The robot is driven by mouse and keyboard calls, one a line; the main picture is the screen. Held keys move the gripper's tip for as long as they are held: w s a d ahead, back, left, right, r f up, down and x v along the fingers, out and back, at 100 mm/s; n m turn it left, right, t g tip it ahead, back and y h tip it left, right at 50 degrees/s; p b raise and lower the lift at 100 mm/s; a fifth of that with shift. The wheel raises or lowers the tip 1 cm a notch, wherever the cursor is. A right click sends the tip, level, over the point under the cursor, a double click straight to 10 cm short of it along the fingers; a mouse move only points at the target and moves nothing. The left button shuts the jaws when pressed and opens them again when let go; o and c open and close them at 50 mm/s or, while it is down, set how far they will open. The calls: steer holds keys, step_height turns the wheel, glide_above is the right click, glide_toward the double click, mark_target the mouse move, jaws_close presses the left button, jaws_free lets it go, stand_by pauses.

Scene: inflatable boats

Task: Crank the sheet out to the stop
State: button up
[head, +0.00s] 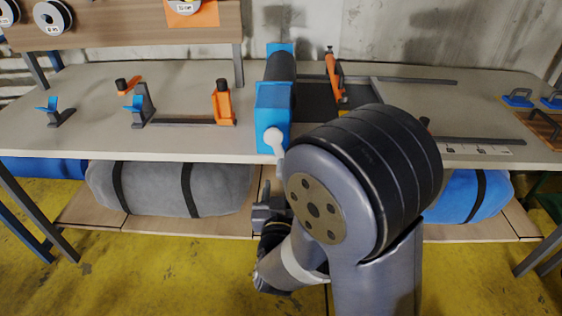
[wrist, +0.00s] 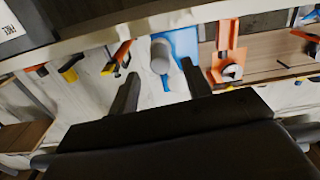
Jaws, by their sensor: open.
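A blue roller housing (head: 274,112) stands at the bench's front edge, with a dark roll (head: 281,68) behind it. A pale crank (head: 273,138) is on its front, its arm pointing down; its lower end is partly hidden by my arm. A dark sheet (head: 316,100) appears to lie flat right of the roll, partly hidden. My gripper (head: 264,215) is below the bench edge, near the crank's lower end. In the wrist view my open gripper (wrist: 160,74) has its fingers either side of a grey round knob (wrist: 159,52), apparently the crank's, with blue behind; contact is unclear.
The bench top (head: 185,80) carries orange and blue fittings on the left and an orange tool (head: 334,76) right of the roll. A grey strapped bundle (head: 185,188) and a blue bundle (head: 470,198) lie on the shelf below. The yellow floor in front is clear.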

steer(key=w, duration=0.8)
steer(key=shift+w+d, duration=0.15)
steer(key=shift+w, duration=0.25)
steer(key=shift+c, duration=0.5)
jaws_close()
